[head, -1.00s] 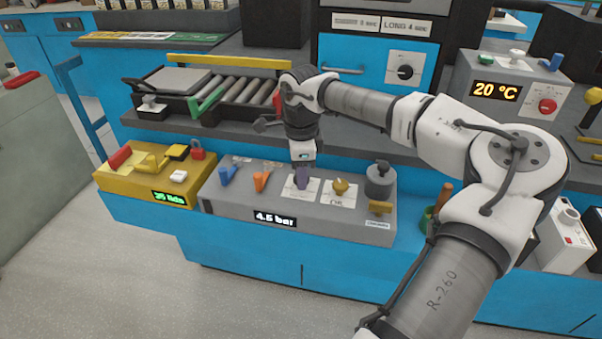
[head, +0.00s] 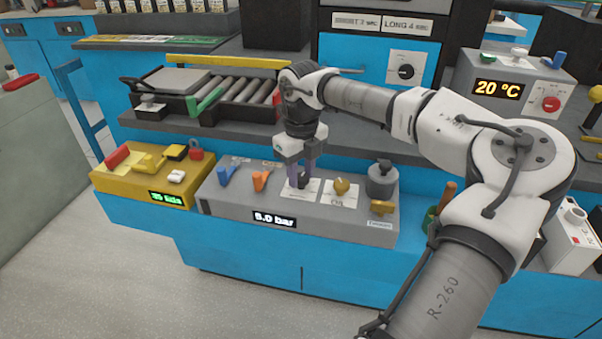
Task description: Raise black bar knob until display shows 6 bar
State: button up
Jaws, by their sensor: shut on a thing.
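The grey control panel (head: 232,206) stands on the lower blue bench. Its display (head: 274,219) appears to read 5.0 bar, in small, slightly blurred digits. My gripper (head: 302,182) points straight down over the panel, its two purple-grey fingers on either side of the black bar knob (head: 303,181). It is shut on the knob, which is mostly hidden between the fingers. A white label plate (head: 296,195) lies under the knob.
A yellow panel (head: 115,177) stands at the left. A shelf with rollers overhangs behind.

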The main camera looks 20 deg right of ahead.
aim_at(300, 177)
jog(key=shift+m+b, duration=0.3)
jog(key=shift+m, duration=1.3)
jog(key=o, duration=1)
notch_tip(300, 177, up, 14)
jog(key=shift+p, duration=0.3)
jog(key=shift+a+f, duration=0.1)
jog(key=shift+f, duration=0.05)
